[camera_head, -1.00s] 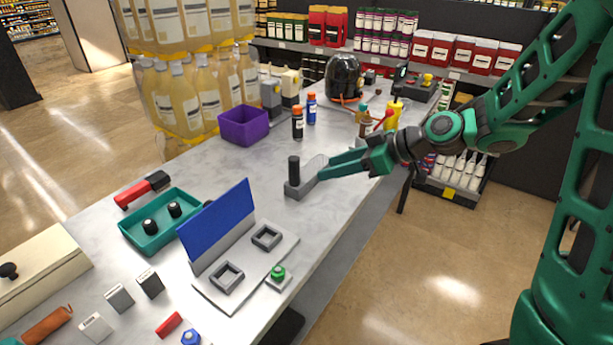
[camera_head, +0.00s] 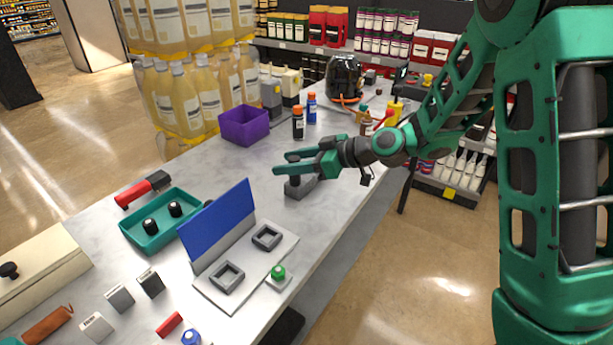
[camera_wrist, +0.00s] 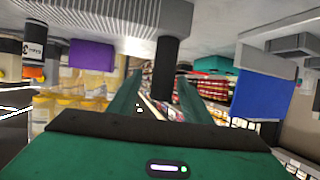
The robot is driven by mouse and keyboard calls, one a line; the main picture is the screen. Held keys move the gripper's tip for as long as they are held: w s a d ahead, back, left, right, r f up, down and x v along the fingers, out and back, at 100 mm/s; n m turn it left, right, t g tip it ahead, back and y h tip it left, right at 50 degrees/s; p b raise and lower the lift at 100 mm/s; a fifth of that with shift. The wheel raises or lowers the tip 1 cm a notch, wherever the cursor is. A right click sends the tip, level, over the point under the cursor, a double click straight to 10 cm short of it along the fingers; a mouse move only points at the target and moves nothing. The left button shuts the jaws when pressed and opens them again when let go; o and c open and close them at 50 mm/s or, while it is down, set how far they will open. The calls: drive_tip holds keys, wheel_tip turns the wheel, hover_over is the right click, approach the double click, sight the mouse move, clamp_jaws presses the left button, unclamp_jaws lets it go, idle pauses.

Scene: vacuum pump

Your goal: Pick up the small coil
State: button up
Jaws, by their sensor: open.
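Nothing in view is clearly marked as the small coil, and I cannot tell which part it is. My gripper (camera_head: 280,163) is open over the table, its two green fingers pointing left. A black upright post stands on a grey base (camera_head: 301,187); the fingers now hide most of the post in the head view. In the wrist view the post (camera_wrist: 167,62) appears between the open fingers (camera_wrist: 156,98), with the ribbed grey base (camera_wrist: 100,14) at the top. I cannot tell whether a finger touches the post.
A teal tray (camera_head: 133,234) holds small black round parts. A blue panel (camera_head: 216,228) rises behind a plate with two square frames (camera_head: 227,277) and a green button (camera_head: 278,272). A purple bin (camera_head: 244,126) and orange-capped bottle (camera_head: 298,123) stand behind. Small blocks (camera_head: 119,298) lie in front.

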drive_tip(key=shift+x, duration=1.3)
clamp_jaws()
